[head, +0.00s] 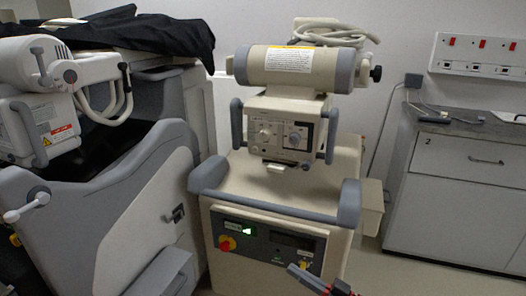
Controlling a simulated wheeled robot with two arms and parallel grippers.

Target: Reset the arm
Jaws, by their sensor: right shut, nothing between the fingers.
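My right gripper (304,276) shows at the bottom edge, right of centre, with dark grey fingers and red parts. It is shut and empty. It appears in front of the lower front panel of a beige medical cart (265,240), and I cannot tell how far it is from the panel. Most of my right arm is outside the picture. My left gripper is not in view.
The beige cart carries a control box (282,128) and a grey push handle (275,205). A second grey machine (130,215), partly under a black cover (140,32), stands at left. A cabinet (460,165) is at right. Some floor shows between cart and cabinet.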

